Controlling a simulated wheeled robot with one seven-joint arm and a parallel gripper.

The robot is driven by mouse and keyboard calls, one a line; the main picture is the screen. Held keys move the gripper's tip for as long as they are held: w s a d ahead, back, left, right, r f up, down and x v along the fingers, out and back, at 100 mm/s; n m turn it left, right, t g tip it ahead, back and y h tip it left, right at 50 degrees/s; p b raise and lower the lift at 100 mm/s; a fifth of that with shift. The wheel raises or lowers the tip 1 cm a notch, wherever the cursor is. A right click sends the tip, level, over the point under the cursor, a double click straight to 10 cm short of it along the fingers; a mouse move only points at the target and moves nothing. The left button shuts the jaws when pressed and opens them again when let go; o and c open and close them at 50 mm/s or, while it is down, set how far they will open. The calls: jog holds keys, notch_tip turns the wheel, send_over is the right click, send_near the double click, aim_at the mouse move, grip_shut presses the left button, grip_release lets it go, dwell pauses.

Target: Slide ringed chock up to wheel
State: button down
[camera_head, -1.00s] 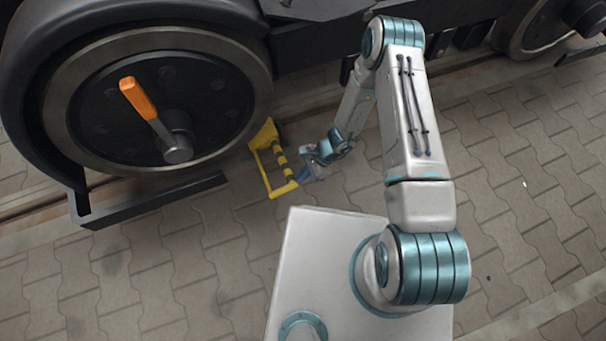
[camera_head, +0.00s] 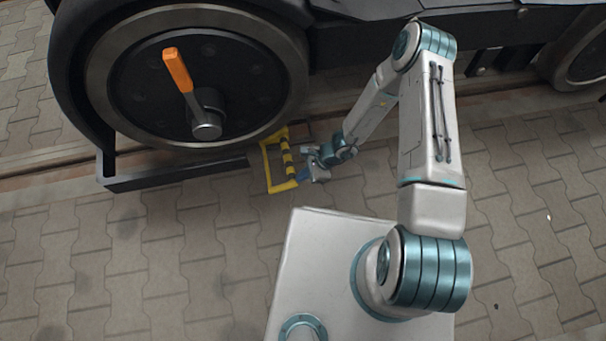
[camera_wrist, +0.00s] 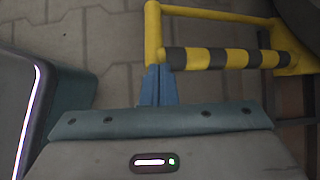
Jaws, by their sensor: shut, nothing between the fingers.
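The ringed chock (camera_head: 266,170) is a yellow frame with a black-and-yellow striped bar. It lies on the paving by the lower right of the large dark wheel (camera_head: 112,75); I cannot tell whether they touch. My gripper (camera_head: 303,175) is at the chock's right side, low near the ground. In the wrist view, the blue fingers (camera_wrist: 157,86) are shut together with nothing between them. Their tips are at the yellow corner post of the chock (camera_wrist: 153,35), beside the end of the striped bar. Contact looks likely there, but the picture does not settle it.
An orange-handled lever (camera_head: 178,70) sticks out from the wheel hub. A dark bar (camera_head: 175,175) runs low in front of the wheel, left of the chock. The dark bogie frame (camera_head: 400,60) is behind my arm. Paving to the right is clear.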

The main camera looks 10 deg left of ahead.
jog(key=w+d+f+p+v, duration=0.1)
jog(key=p+v, duration=0.3)
jog(key=v, duration=0.9)
jog(key=shift+d+f+p, duration=0.15)
jog(key=shift+d+p, duration=0.25)
jog(key=shift+d, duration=0.1)
